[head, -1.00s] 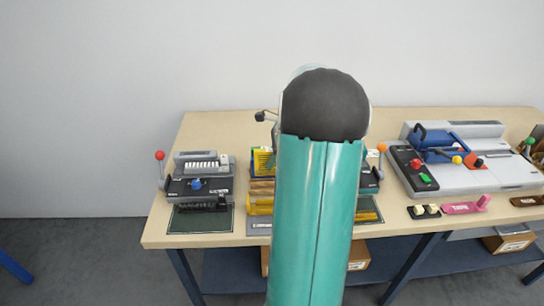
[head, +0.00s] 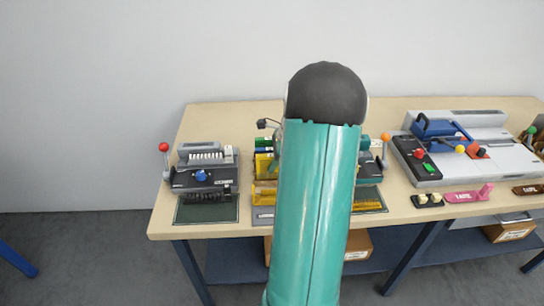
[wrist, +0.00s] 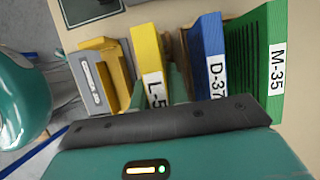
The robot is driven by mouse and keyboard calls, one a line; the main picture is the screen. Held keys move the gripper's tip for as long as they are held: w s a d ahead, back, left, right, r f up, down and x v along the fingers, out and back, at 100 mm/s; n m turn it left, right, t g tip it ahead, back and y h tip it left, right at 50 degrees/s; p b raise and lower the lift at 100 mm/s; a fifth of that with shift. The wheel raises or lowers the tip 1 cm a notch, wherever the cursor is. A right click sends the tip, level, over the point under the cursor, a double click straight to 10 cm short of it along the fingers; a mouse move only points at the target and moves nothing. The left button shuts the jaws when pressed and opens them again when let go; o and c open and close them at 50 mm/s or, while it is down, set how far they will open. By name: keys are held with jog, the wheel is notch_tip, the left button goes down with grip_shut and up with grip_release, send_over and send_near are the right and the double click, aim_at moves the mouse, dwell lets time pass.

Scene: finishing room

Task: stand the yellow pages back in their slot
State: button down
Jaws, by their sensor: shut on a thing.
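The yellow pages (wrist: 146,52), a thin upright block with a white label starting "L-5", are between the teal fingers of my gripper (wrist: 157,88) in the wrist view. My gripper is shut on them. To their right stand a blue block (wrist: 207,45) labelled "D-37" and a green block (wrist: 262,60) labelled "M-35", with brown divider edges (wrist: 184,45) beside the blue one. The lower end of the yellow pages is hidden, so I cannot tell whether they sit in a slot.
A yellow holder and grey plate (wrist: 92,82) lie left of the pages. On the wooden table (head: 400,218), a black punch machine (head: 203,172) stands left and a grey-and-blue machine (head: 465,150) right. Cardboard boxes (head: 357,243) sit on the lower shelf.

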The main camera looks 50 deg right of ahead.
jog(key=shift+f, duration=0.35)
jog(key=shift+f, duration=0.7)
dwell(1.3)
jog(key=c, duration=1.6)
grip_release()
jog(key=shift+c, duration=0.2)
jog(key=shift+r, duration=0.1)
jog(key=shift+v, duration=5.4)
